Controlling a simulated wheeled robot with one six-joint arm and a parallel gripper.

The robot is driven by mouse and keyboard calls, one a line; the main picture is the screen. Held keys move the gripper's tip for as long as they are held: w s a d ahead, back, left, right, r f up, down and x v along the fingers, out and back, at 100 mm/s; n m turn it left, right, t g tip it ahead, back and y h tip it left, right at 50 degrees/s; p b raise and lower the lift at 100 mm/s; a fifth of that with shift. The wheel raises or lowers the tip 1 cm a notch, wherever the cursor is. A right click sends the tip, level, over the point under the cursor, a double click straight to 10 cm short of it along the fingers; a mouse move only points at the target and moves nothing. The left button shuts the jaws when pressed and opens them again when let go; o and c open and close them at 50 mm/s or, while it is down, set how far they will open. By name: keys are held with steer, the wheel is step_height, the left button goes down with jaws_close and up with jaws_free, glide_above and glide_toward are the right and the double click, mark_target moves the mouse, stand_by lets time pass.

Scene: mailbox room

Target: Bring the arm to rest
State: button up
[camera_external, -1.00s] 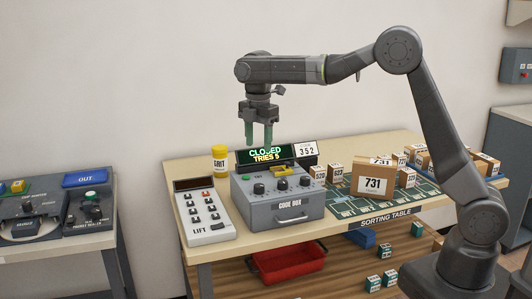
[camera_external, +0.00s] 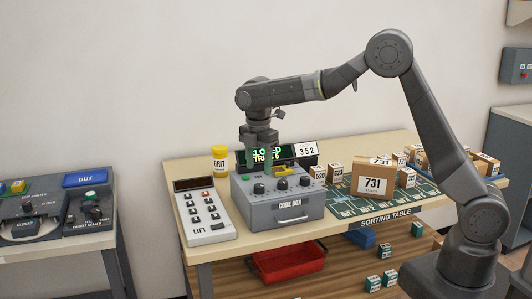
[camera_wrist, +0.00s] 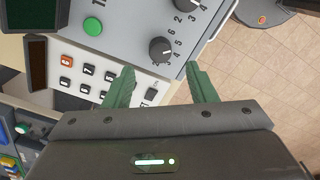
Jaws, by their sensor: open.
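My gripper (camera_external: 262,154) hangs pointing down from my raised arm, over the back part of the grey code box (camera_external: 284,210). Its two green fingers are apart with nothing between them. I cannot tell the exact height of the fingertips above the box.
A white lift keypad (camera_external: 205,215) stands left of the box, with a yellow grit jar (camera_external: 219,160) behind. Parcels such as box 731 (camera_external: 374,181) crowd the sorting table (camera_external: 387,218) to the right.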

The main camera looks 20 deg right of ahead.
mark_target(259, 185)
step_height(259, 185, down, 6)
steer(key=shift+f+p, duration=0.1)
steer(key=shift+p, duration=0.2)
